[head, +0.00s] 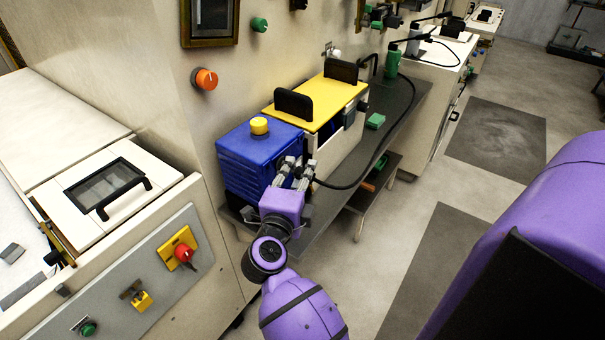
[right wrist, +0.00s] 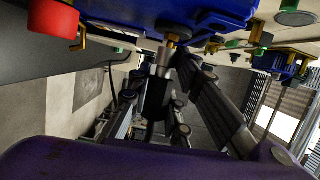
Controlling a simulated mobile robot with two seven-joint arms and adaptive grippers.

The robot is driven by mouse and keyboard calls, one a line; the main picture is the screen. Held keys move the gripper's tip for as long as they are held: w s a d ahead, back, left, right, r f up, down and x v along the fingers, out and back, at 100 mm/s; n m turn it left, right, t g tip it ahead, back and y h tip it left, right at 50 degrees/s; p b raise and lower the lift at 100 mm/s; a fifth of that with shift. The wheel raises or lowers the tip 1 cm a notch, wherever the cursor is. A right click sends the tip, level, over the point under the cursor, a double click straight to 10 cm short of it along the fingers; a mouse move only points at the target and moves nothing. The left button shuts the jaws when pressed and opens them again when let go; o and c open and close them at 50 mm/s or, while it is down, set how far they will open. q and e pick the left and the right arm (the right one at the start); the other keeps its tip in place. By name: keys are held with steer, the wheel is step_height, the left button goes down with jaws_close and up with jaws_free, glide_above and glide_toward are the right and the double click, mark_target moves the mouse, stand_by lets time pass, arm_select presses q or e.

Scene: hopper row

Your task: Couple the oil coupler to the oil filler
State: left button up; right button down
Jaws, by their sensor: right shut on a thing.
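My right gripper (head: 293,170) is in front of the blue ribbed unit (head: 245,165) with a yellow cap on top. In the right wrist view its fingers (right wrist: 163,85) are closed around the oil coupler, a dark body with a grey metal nose (right wrist: 164,58). A black hose (head: 345,186) runs back from beside the gripper. The coupler's nose points at a brass-coloured fitting (right wrist: 178,33) under the blue body, seemingly the oil filler. The nose is close to it; I cannot tell whether they touch. The head view hides the coupler behind the fingers. My left gripper is out of view.
A yellow-topped unit (head: 318,103) with black handles stands behind the blue unit. A green bottle (head: 392,62) and green block (head: 375,121) are on the dark bench (head: 402,105). A machine panel with a red knob (head: 183,253) is at left.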

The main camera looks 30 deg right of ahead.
steer(key=shift+w+a, duration=0.1)
steer(key=shift+w, duration=0.25)
steer(key=c, duration=1.5)
jaws_free()
steer(key=shift+c, duration=0.2)
steer(key=shift+s, duration=0.1)
